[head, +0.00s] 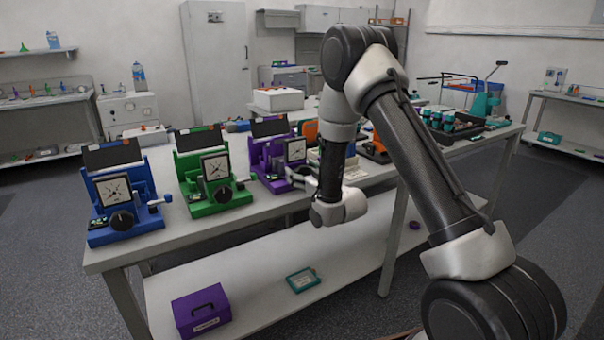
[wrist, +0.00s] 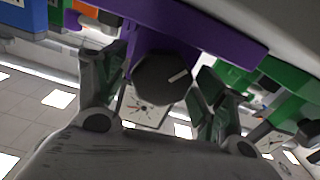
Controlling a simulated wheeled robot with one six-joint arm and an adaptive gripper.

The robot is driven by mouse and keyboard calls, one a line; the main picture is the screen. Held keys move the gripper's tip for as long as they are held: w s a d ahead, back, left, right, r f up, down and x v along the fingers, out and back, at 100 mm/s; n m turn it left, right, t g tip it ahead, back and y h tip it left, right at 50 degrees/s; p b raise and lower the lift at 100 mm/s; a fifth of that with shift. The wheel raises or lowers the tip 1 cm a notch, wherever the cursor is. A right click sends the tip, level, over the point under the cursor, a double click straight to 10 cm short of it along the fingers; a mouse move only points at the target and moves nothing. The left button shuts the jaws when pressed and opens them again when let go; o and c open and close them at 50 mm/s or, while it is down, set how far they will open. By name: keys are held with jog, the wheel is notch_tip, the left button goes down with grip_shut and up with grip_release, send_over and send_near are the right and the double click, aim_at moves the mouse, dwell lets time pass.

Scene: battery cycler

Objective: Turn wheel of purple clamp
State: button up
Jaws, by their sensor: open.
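The purple clamp (head: 272,152) stands on the bench between the green clamp and an orange device, with a dial gauge on its front. In the wrist view, which is upside down, its purple body (wrist: 205,28) runs across the top. Its round dark wheel (wrist: 160,80), with a pale mark, faces me. My gripper (wrist: 160,72) is open, with one finger on each side of the wheel. I cannot tell whether either finger touches it. In the head view my gripper (head: 305,178) is at the purple clamp's front, and the wheel is hidden there.
The green clamp (head: 196,165) and blue clamp (head: 112,190) stand to the left on the same bench (head: 150,250). Orange devices and a rack of teal-topped bottles (head: 450,122) stand to the right. A purple box (head: 201,312) and teal tray (head: 303,280) lie on the lower shelf.

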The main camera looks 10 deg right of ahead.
jog(key=shift+c, duration=0.3)
jog(key=c, duration=1)
jog(key=shift+o, duration=0.2)
jog(key=shift+n, duration=1.5)
jog(key=o, duration=1)
jog(key=shift+s, duration=0.1)
jog(key=v, duration=0.7)
jog(key=shift+s, duration=0.15)
